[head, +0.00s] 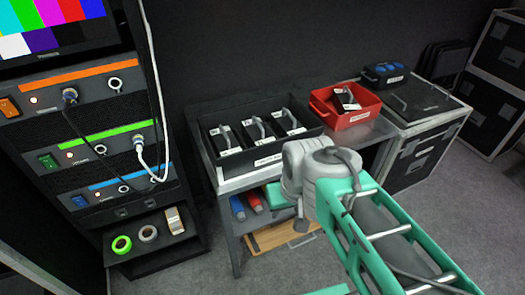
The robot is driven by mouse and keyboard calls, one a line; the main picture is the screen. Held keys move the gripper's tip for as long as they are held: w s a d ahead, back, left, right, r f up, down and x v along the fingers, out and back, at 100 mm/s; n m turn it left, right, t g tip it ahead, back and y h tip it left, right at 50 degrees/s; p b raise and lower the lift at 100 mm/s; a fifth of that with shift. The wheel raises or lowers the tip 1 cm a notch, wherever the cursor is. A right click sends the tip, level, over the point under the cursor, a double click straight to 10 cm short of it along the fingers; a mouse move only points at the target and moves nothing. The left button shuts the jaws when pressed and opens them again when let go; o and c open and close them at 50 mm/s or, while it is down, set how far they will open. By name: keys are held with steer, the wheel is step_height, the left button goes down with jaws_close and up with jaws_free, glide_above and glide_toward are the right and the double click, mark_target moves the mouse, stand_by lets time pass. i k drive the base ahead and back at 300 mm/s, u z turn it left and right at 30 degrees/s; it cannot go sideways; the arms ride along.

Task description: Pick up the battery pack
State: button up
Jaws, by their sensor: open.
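Three black battery packs with grey handles and white labels stand side by side in a black tray: a left one (222,139), a middle one (256,133) and a right one (288,124). The tray (262,161) is on top of a grey workbench. A similar dark pack with a white label (346,99) lies tilted in a red bin to the right. My gripper (287,206) is only partly in view, low in front of the bench's front edge, behind my grey wrist joint. It is apart from the packs. Its fingertips are mostly hidden.
The red bin (361,117) stands right of the tray. A black box with blue sockets (384,74) sits on a flight case (425,100). A rack with cables (100,150) stands left.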

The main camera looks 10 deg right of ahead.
mark_target(255, 132)
steer(key=u, duration=0.55)
steer(key=i, duration=0.9)
steer(key=z, duration=0.05)
